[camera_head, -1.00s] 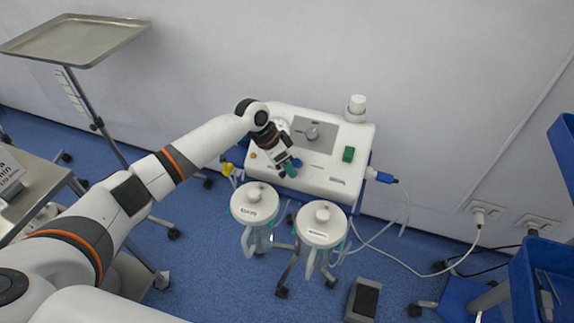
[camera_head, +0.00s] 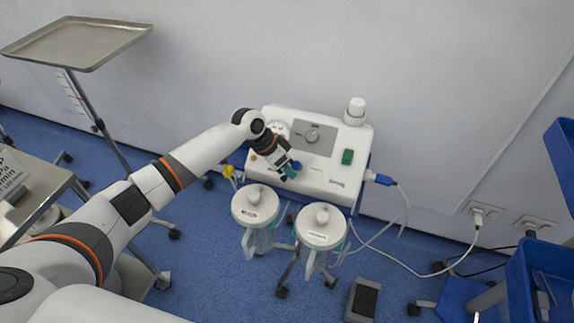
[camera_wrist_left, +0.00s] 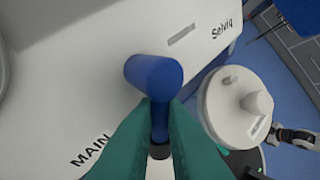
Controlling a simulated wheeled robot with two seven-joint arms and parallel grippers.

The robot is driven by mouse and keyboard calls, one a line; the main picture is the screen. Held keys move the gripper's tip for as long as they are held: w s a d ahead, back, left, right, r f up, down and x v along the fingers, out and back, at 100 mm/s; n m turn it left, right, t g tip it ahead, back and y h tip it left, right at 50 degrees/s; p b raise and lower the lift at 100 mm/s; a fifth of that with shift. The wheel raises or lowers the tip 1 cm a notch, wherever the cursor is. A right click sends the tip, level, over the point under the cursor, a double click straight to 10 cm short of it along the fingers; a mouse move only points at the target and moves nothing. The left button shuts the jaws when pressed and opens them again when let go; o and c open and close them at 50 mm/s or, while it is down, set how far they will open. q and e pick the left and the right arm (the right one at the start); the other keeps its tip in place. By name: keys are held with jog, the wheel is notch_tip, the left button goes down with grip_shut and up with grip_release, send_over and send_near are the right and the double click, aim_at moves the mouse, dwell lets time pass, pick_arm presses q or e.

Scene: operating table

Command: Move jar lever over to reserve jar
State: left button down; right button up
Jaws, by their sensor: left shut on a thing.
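The jar lever (camera_wrist_left: 155,75) is a blue knob with a blue stem on the front of the white suction unit (camera_head: 325,178). In the head view it is a small blue spot (camera_head: 296,165) at my fingertips. My left gripper (camera_head: 290,171) is shut on the lever; its teal fingers (camera_wrist_left: 158,125) clasp the stem in the left wrist view. The word MAIN is printed at lower left there. Two white-lidded jars, the left jar (camera_head: 254,203) and the right jar (camera_head: 321,224), stand below the unit. Their labels are too small to read. One jar lid (camera_wrist_left: 236,105) shows in the wrist view.
A steel tray (camera_head: 75,42) on a stand is at upper left. A foot pedal (camera_head: 363,299) lies on the blue floor. White cables run to wall sockets (camera_head: 482,210) at right. A blue trolley (camera_head: 545,280) stands at the right edge.

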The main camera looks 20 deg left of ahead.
pick_arm(q)
jog(key=shift+s+d+r+n+t+h+p, duration=0.15)
jog(key=shift+n+t+h+p, duration=0.1)
jog(key=shift+n+p, duration=0.35)
jog(key=shift+s+d+f+n+t+h+p, duration=0.1)
jog(key=shift+n+t+h+p, duration=0.15)
jog(key=shift+n+p, duration=0.3)
jog(key=n+t+p, duration=0.1)
jog(key=n+t+h+p, duration=0.1)
jog(key=n, duration=0.1)
jog(key=shift+s+d, duration=0.1)
jog(key=shift+d, duration=0.2)
jog(key=n+t+p, duration=0.1)
jog(key=n+t, duration=0.1)
jog(key=n, duration=0.1)
jog(key=shift+d+n+p, duration=0.25)
jog(key=shift+d+p, duration=0.15)
jog(key=shift+d+n+t+p, duration=0.25)
jog(key=shift+n+t+p, duration=0.5)
jog(key=shift+n, duration=0.75)
jog(key=shift+t, duration=0.25)
jog(key=c, duration=1.5)
grip_release()
jog(key=shift+f, duration=0.2)
jog(key=v, duration=1.2)
